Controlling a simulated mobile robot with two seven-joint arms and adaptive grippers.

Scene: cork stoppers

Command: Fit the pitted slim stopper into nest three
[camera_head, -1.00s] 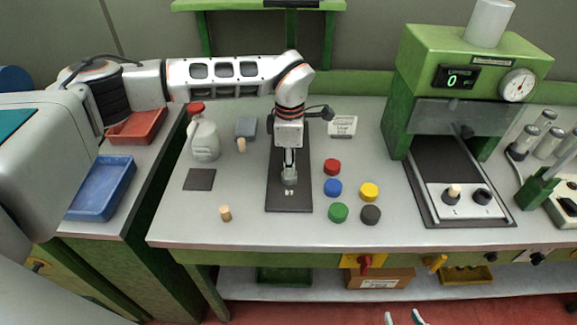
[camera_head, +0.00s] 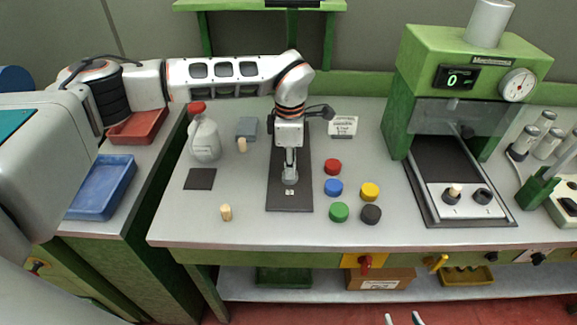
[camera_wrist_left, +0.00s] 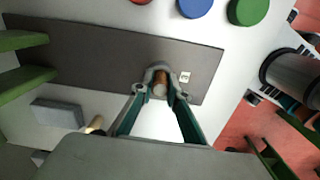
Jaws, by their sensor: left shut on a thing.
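My left gripper (camera_head: 289,181) points down over the dark strip (camera_head: 302,205) in the middle of the bench. In the left wrist view, the left gripper (camera_wrist_left: 161,80) is shut on a brown cork stopper (camera_wrist_left: 160,90), seen end-on between its fingertips. Its pits and slimness cannot be made out. Other pale stoppers stand at the front left of the bench (camera_head: 226,212), beside the grey block (camera_head: 242,146), and in the left nest of the press (camera_head: 454,190). The right nest (camera_head: 482,196) looks dark and empty. My right gripper (camera_head: 403,319) shows only fingertips, apart, at the bottom edge.
Red, blue, yellow, green and black discs lie right of the strip, such as the blue disc (camera_head: 333,187). A white jug (camera_head: 204,138) stands left. The green press (camera_head: 402,110) has a clear guard above its nests. The front left bench is mostly clear.

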